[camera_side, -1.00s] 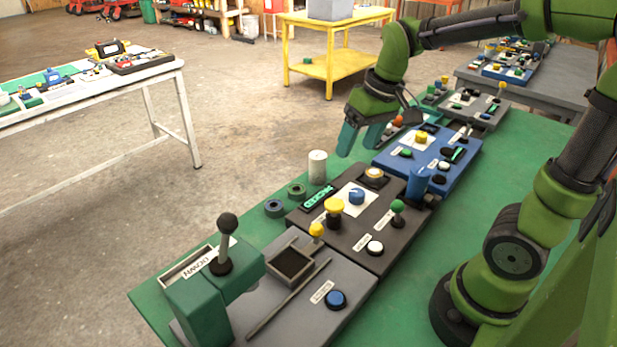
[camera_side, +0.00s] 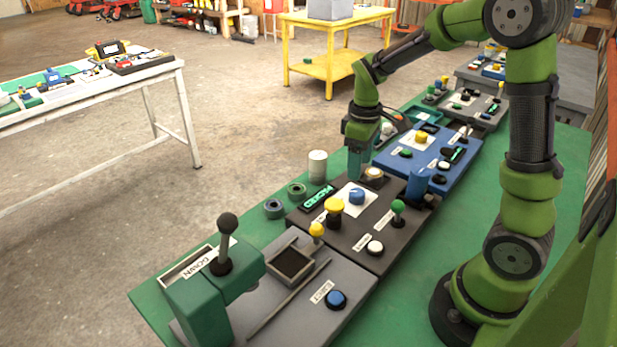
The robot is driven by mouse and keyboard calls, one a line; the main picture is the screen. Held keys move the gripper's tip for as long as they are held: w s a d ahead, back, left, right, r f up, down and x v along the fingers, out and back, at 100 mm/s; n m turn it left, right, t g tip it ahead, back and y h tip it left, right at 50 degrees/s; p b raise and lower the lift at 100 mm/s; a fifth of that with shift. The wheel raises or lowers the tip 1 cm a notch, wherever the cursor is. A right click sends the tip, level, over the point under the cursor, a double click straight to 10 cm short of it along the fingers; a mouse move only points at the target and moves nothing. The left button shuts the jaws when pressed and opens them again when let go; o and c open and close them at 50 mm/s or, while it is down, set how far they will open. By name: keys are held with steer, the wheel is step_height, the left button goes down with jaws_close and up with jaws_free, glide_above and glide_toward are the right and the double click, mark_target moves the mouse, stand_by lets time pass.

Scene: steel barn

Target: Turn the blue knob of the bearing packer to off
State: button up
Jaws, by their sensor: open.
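The dark grey panel (camera_side: 385,243) in the middle of the green bench carries a blue knob (camera_side: 357,196) on a white plate. I take this panel for the bearing packer. The knob's pointer direction is too small to read. A small green-lit display (camera_side: 318,198) is left of the knob. My gripper (camera_side: 357,177) points down just behind the knob, with its teal fingers close above the panel's far edge. It is open and holds nothing. The fingers overlap in this view, so the gap between them is hidden. It appears apart from the knob.
A pale cylinder (camera_side: 318,166) stands left of my gripper. A blue panel (camera_side: 435,160) lies behind; a black-knobbed lever (camera_side: 227,224) stands in front.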

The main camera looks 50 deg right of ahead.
mark_target(357, 191)
step_height(357, 191, down, 8)
steer(key=shift+r, duration=0.1)
steer(key=shift+c, duration=0.3)
steer(key=c, duration=1)
steer(key=shift+m, duration=0.3)
steer(key=m, duration=0.9)
steer(key=shift+m, duration=0.4)
steer(key=shift+d+r+m, duration=0.1)
steer(key=shift+m, duration=1.7)
